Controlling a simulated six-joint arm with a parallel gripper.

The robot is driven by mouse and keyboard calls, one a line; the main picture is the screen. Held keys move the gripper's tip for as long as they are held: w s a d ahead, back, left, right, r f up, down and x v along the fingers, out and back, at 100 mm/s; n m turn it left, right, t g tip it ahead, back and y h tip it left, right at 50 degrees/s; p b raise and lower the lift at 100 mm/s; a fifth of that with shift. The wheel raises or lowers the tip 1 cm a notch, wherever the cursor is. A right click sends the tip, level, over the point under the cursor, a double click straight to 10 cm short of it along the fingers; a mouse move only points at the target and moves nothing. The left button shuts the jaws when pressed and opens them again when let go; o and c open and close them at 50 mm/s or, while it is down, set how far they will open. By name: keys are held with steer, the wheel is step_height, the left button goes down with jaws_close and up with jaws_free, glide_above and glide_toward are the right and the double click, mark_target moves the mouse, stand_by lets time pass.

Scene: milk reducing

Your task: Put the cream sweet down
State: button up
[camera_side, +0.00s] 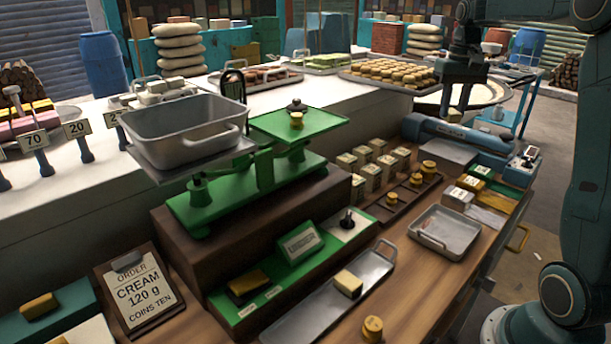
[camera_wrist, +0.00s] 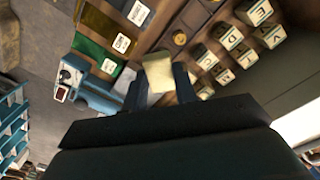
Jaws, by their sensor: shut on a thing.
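My gripper (camera_side: 456,108) hangs fingers down at the upper right of the side view, high above the counter's right end. In the wrist view its fingers (camera_wrist: 160,92) are shut on a pale cream sweet (camera_wrist: 158,72), a block between the fingertips. The green balance scale (camera_side: 260,185) has a grey steel pan (camera_side: 185,128) on the left and a green plate (camera_side: 300,125) on the right. A small yellow piece and a dark-knobbed thing sit on the plate. An order card (camera_side: 137,290) reads cream 120 g, coins ten.
A long steel tray (camera_side: 300,318) at the front holds one pale block (camera_side: 348,284). A smaller steel tray (camera_side: 460,222) looks empty. Several marked cubes (camera_side: 372,172) and brass weights (camera_side: 416,180) stand behind it. A tray of round sweets (camera_side: 385,72) lies at the back.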

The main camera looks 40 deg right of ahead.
steer(key=w+a+n, duration=0.2)
steer(key=a+n, duration=0.4)
steer(key=a, duration=0.8)
steer(key=w+a+n, duration=0.2)
steer(key=a+n, duration=0.4)
steer(key=a, duration=0.8)
steer(key=s+a+n, duration=0.7)
steer(key=s+a, duration=0.1)
steer(key=a, duration=0.2)
steer(key=s+a+n, duration=0.6)
steer(key=s+a, duration=0.2)
steer(key=a, duration=0.3)
steer(key=shift+a+f+n, duration=0.2)
steer(key=shift+a+n, duration=0.05)
steer(key=shift+n, duration=0.15)
step_height(320, 180, down, 16)
steer(key=shift+r, duration=0.1)
steer(key=shift+f, duration=2.15)
